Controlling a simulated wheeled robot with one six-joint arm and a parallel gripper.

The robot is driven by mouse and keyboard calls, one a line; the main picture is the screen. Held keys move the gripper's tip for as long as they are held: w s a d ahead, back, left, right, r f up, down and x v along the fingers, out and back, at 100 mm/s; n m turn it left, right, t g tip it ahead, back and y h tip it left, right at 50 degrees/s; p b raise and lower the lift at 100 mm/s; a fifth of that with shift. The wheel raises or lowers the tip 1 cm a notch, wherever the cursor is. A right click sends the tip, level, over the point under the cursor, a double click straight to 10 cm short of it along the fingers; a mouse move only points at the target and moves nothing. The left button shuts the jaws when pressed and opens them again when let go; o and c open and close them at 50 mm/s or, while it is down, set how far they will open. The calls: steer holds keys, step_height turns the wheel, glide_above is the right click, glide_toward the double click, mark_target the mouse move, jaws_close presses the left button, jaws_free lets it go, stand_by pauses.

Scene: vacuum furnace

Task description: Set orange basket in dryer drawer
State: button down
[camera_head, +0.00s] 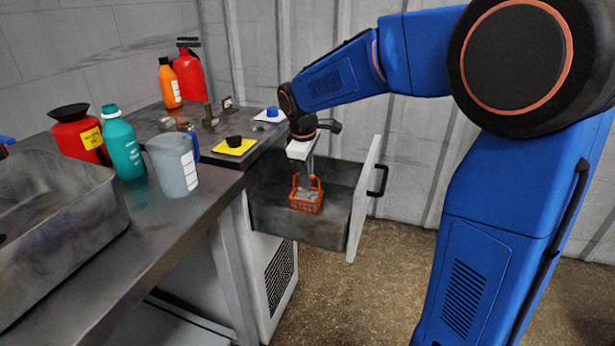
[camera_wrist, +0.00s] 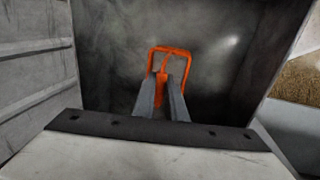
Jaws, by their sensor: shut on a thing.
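The orange basket (camera_head: 305,200) is inside the open dryer drawer (camera_head: 283,222), with pale grey pieces in it. My gripper (camera_head: 309,178) points down into the drawer and is shut on the basket's handle. In the wrist view the orange handle (camera_wrist: 172,53) shows between and beyond the fingers of my gripper (camera_wrist: 164,88); the rest of the basket is hidden there. The drawer's dark inner wall (camera_wrist: 110,45) surrounds it. Whether the basket touches the drawer floor is hard to tell.
The drawer's white front (camera_head: 364,200) with a black handle (camera_head: 379,180) stands pulled out to the right. The bench at left holds a teal bottle (camera_head: 124,145), a clear jug (camera_head: 174,165), a red container (camera_head: 80,138) and a metal tub (camera_head: 60,225). A yellow pad (camera_head: 224,149) lies near the drawer.

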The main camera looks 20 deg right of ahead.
mark_target(305, 198)
steer(key=c, duration=1.8)
jaws_free()
steer(key=shift+f, duration=0.1)
step_height(305, 198, up, 12)
steer(key=s+a, duration=0.1)
steer(key=s, duration=0.1)
steer(key=shift+a, duration=0.15)
